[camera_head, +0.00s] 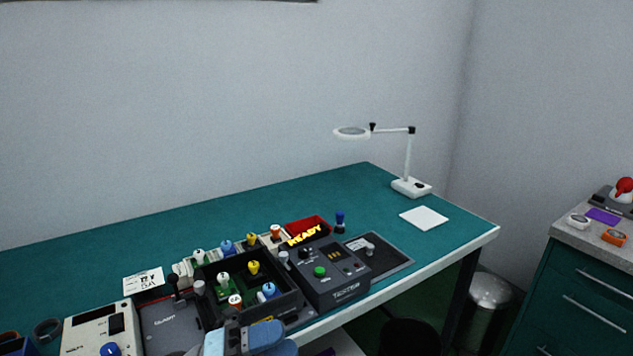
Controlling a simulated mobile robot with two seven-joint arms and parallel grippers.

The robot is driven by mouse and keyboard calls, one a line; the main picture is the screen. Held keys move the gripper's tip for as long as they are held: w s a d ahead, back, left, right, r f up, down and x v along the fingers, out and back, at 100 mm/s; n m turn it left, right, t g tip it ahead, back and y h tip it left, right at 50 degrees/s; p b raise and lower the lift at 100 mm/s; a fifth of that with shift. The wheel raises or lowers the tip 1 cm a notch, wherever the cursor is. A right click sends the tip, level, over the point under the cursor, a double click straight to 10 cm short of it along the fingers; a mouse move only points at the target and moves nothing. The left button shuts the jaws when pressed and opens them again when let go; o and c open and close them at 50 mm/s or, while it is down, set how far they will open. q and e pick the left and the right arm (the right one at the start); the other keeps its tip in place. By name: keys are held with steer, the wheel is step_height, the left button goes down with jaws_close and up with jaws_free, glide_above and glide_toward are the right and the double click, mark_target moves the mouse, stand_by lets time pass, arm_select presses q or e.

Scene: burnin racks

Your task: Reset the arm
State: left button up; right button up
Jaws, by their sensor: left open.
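My left gripper (241,338) shows at the bottom edge of the head view, as light blue and grey-blue parts. It is open, and I see nothing held in it. It is in front of the near edge of a black tray (290,308) on the green-topped bench (130,250). Most of the left arm is out of the picture. My right gripper is not in view.
The tray holds several coloured-knob parts. A dark tester box (330,285) with a green button stands right of it, and a beige instrument (98,330) stands left. A magnifier lamp (410,187) stands at the back right. The bench's rear strip is clear.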

arm_select(q)
steer(key=a+f+n+t+y, duration=0.4)
steer(key=f+n+t+y, duration=0.3)
steer(key=n, duration=0.5)
steer(key=a+f+n+t+y, duration=0.4)
steer(key=f+n+t+y, duration=0.25)
steer(key=n, duration=0.55)
steer(key=s+a+f+n+g+y, duration=0.2)
steer(key=s+f+n+g, duration=0.2)
steer(key=s+f, duration=0.4)
steer(key=s+a+f+n+g+y, duration=0.3)
steer(key=s+f+n, duration=0.2)
steer(key=f, duration=0.4)
step_height(320, 180, up, 15)
steer(key=m+p, duration=0.1)
steer(key=p, duration=1.6)
steer(key=shift+a+t, duration=0.35)
steer(key=shift+a, duration=0.05)
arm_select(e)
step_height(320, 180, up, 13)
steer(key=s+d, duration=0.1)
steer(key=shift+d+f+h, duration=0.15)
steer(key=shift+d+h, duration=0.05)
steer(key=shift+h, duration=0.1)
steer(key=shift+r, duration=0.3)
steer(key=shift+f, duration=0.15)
